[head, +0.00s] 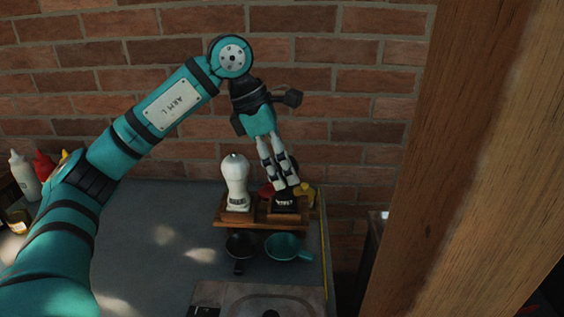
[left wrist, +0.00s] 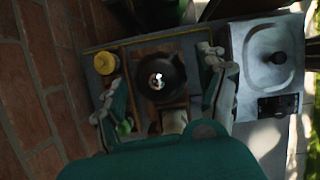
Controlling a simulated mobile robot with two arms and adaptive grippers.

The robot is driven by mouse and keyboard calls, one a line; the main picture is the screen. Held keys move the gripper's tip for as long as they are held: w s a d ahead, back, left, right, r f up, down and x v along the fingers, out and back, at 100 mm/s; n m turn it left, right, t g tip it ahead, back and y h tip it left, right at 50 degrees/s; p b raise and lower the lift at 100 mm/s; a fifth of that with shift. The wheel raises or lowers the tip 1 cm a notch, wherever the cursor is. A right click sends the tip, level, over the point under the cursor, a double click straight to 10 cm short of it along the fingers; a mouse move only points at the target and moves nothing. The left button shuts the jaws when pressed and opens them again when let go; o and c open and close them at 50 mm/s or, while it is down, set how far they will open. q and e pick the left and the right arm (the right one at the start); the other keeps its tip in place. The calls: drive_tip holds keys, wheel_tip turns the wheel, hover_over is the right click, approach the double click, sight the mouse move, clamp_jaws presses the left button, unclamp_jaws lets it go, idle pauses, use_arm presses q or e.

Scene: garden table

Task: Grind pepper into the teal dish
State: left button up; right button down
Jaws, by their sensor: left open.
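A dark grinder stands in the right slot of a wooden rack (head: 262,225). Its labelled base (head: 284,202) shows in the head view, and its round black top (left wrist: 160,78) shows in the left wrist view. My left gripper (head: 282,186) points down at it, open, with one finger on each side of it. The fingers hide much of the grinder in the head view, and I cannot tell whether they touch it. A white grinder (head: 235,182) stands upright in the rack's left slot. The teal dish (head: 288,247) sits on the table in front of the rack. My right gripper is out of view.
A black dish (head: 240,246) is left of the teal one. A yellow-topped item (head: 305,193) is close beside the gripper. A metal sink (head: 260,300) is at the front. Bottles (head: 42,165) stand far left. A brick wall is behind; a wooden post (head: 450,160) is at right.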

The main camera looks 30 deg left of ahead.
use_arm(q)
drive_tip(key=v, duration=1.2)
